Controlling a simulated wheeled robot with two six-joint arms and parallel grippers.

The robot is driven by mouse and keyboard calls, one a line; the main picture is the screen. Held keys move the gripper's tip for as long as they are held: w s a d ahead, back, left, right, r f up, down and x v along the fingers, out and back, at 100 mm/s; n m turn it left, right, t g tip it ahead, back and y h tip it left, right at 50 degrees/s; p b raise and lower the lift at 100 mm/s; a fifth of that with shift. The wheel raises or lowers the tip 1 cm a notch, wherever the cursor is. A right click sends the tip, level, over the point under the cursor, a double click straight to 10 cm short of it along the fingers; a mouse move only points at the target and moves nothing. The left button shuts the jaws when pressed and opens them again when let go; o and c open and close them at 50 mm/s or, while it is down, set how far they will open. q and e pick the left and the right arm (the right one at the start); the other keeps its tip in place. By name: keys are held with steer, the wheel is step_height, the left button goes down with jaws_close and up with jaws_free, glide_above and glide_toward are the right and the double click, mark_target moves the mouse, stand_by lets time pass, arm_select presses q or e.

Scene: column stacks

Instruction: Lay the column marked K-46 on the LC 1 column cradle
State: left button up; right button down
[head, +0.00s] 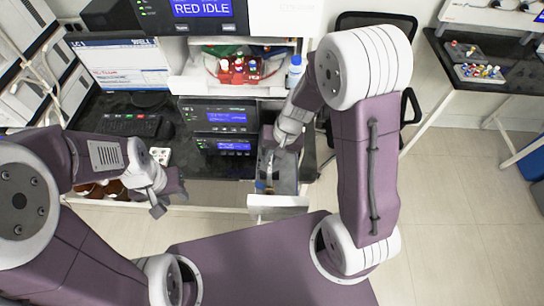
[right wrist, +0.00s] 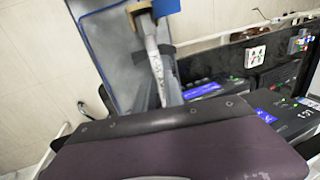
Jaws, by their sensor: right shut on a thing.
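My right gripper (head: 271,168) reaches down into an open grey drawer (head: 278,203) right of the instrument stack. It is shut on a slim pale column (right wrist: 155,62), which shows dark marks and a tan end piece in the right wrist view. The marks are too small to read, so I cannot tell whether it says K-46. My left gripper (head: 170,198) is open and empty, in front of the bench at left. I cannot make out the LC 1 column cradle.
The instrument stack (head: 220,115) fills the middle, with a red rack of vials (head: 238,70). A side bench (head: 490,90) at right holds vial trays. Open floor lies at right.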

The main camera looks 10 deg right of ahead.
steer(key=shift+f+b, duration=0.45)
steer(key=shift+f, duration=0.05)
steer(key=c, duration=1.3)
jaws_free()
steer(key=shift+c, duration=0.2)
steer(key=v, duration=0.9)
steer(key=shift+p, duration=0.35)
steer(key=shift+s, duration=0.1)
